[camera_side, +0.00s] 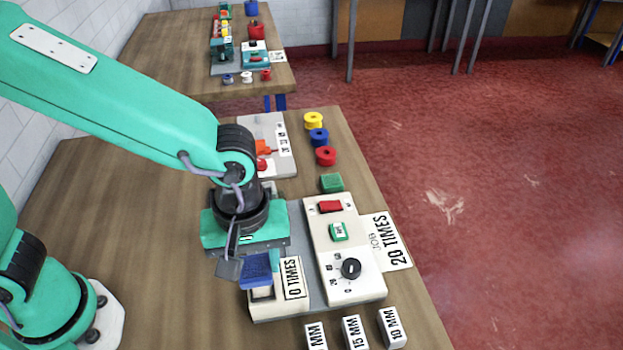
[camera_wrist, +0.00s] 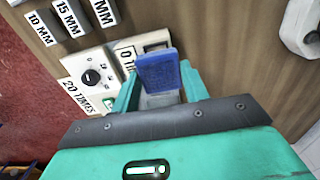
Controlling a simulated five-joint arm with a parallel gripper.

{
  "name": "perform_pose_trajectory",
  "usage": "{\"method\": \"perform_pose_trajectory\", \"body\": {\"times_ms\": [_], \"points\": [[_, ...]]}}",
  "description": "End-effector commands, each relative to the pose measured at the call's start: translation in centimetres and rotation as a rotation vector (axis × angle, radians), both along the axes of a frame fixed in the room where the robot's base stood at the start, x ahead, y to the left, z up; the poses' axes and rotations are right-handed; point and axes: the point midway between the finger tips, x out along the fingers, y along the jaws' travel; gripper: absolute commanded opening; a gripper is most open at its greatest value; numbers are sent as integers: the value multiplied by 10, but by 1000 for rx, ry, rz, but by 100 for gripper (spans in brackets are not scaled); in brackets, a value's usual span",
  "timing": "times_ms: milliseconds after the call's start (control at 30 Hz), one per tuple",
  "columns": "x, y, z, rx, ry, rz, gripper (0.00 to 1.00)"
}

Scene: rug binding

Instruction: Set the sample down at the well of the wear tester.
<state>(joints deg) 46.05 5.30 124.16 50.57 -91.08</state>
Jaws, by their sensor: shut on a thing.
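My gripper (camera_side: 245,262) is shut on the blue sample (camera_side: 257,270), a small ribbed blue piece. The sample also shows in the wrist view (camera_wrist: 158,72) between the teal fingers, standing out past their tips. The wear tester (camera_side: 318,245) has a cream control panel with a red switch, a green button and a black knob. The tester's cream well block (camera_side: 264,305) lies just below the sample in the side view, beside a "0 TIMES" plate (camera_side: 292,278). The sample hides part of the well, and I cannot tell whether they touch.
White blocks marked in MM (camera_side: 354,332) stand at the table's front edge. A "20 TIMES" card (camera_side: 388,240) lies right of the panel. The wooden table's left side is clear.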

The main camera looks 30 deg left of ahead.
Motion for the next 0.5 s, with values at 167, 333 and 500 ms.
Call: {"method": "perform_pose_trajectory", "body": {"times_ms": [167,333,500], "points": [[-2,0,0,-1,-1,0,23],[4,3,-4,0,0,2,23],[20,14,-16,1,1,4,23]]}}
